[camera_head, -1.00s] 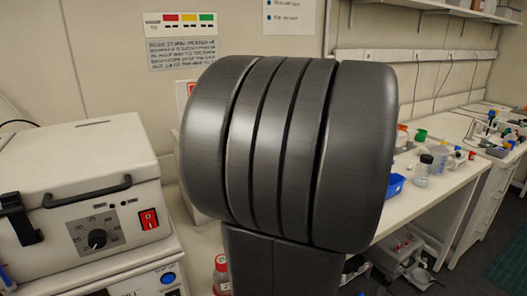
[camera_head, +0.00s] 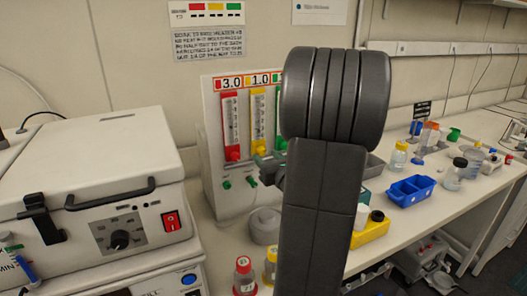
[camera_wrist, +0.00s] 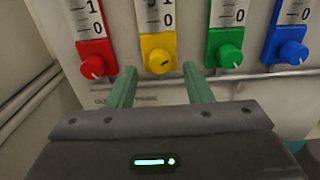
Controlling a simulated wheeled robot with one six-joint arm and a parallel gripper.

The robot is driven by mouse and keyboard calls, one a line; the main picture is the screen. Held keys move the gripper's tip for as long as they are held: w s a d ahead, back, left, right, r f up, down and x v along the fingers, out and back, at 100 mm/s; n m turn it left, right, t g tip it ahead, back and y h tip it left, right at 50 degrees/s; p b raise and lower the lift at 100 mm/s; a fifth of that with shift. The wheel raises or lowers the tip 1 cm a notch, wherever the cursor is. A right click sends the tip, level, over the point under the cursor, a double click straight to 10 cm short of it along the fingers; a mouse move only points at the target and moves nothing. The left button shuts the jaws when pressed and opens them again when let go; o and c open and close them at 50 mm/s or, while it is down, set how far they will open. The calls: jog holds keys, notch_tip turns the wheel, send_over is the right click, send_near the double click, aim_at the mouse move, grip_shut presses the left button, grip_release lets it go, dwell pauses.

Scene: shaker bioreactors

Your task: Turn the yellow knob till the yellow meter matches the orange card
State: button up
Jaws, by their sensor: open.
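The yellow knob (camera_wrist: 160,60) is at the foot of the yellow meter (camera_wrist: 155,17) in the wrist view. My gripper (camera_wrist: 158,75) is open, its two green fingers just below the knob, one to each side, apart from it. In the head view the yellow meter (camera_head: 259,116) stands on a white panel, and my arm hides part of the panel. The orange card (camera_head: 260,79) above the yellow meter reads 1.0. The yellow meter's level cannot be read clearly.
A red knob (camera_wrist: 92,67) sits left of the yellow one; a green knob (camera_wrist: 229,56) and a blue knob (camera_wrist: 288,55) sit to the right. A white machine (camera_head: 90,160) stands left of the panel. Bottles and a blue bin (camera_head: 410,190) are on the bench at right.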

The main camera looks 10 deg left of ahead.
aim_at(263, 153)
jog(key=shift+x, duration=1.55)
jog(key=c, duration=1)
jog(key=shift+m, duration=0.7)
jog(key=o, duration=1)
jog(key=shift+s+d, duration=0.1)
jog(key=shift+s, duration=0.05)
jog(key=b+v, duration=0.2)
jog(key=v, duration=1.1)
jog(key=shift+s+d, duration=0.15)
jog(key=shift+s, duration=0.1)
